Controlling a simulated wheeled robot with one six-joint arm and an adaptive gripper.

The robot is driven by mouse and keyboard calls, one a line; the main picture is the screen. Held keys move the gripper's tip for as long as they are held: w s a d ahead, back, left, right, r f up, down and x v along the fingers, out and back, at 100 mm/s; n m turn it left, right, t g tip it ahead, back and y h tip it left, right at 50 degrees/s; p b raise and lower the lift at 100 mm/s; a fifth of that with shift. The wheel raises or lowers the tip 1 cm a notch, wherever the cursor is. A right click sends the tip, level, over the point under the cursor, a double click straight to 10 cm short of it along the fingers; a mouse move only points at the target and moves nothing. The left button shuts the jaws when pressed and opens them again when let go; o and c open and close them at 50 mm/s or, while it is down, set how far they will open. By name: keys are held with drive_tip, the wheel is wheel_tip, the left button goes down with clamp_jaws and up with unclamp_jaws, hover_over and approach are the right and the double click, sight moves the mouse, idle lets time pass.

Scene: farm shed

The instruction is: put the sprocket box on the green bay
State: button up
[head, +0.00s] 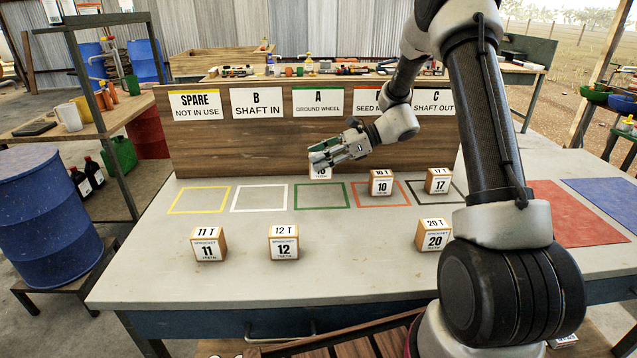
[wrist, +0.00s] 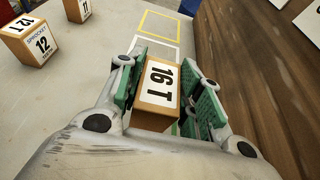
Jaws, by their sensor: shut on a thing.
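My gripper (head: 322,158) is shut on a wooden sprocket box (head: 320,173) with a white label. In the wrist view this box (wrist: 157,92) reads 16 T and sits between the green finger pads. In the head view my fingers cover its upper part. The green bay (head: 320,196) is a green outline on the bench below the sign A, Ground Wheel. The held box appears above or at the far edge of this bay. I cannot tell whether its underside touches the bench. The visible inside of the green bay is bare.
The yellow bay (head: 199,200) and white bay (head: 259,198) are empty. Box 10 (head: 381,183) is in the red bay, box 17 (head: 438,181) at the black bay. Boxes 11 (head: 208,245), 12 (head: 284,243) and 20 (head: 434,236) stand nearer the front. A wooden board (head: 230,157) stands behind.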

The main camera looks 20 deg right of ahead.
sight(321, 176)
drive_tip(key=shift+f, duration=3.05)
drive_tip(key=shift+f, duration=0.15)
drive_tip(key=o, duration=1.1)
